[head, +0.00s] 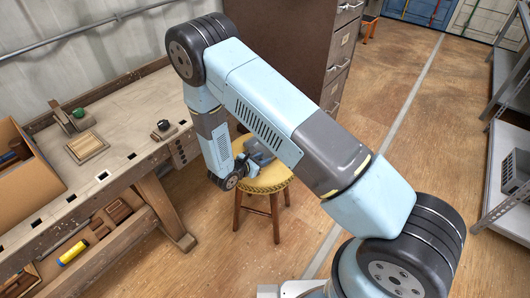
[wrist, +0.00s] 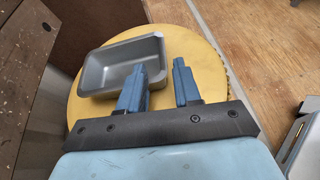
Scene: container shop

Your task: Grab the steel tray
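The steel tray (wrist: 95,78) is a grey, rectangular, open-topped pan. In the wrist view it sits upright and empty on the round yellow seat of a stool (wrist: 200,130). My gripper (wrist: 159,66) is open, with its two blue fingers apart. The left finger overlaps the tray's right end in the picture and the right finger is over the bare seat. I cannot tell whether either finger touches the tray. In the head view my gripper is low over the stool (head: 270,183), and the tray is hard to make out behind my arm.
A wooden workbench (head: 120,150) stands left of the stool, with a cardboard box (head: 35,185) on it. A brown drawer cabinet (head: 280,40) stands behind. A metal shelf (head: 500,170) is at the right. The floor between stool and shelf is clear.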

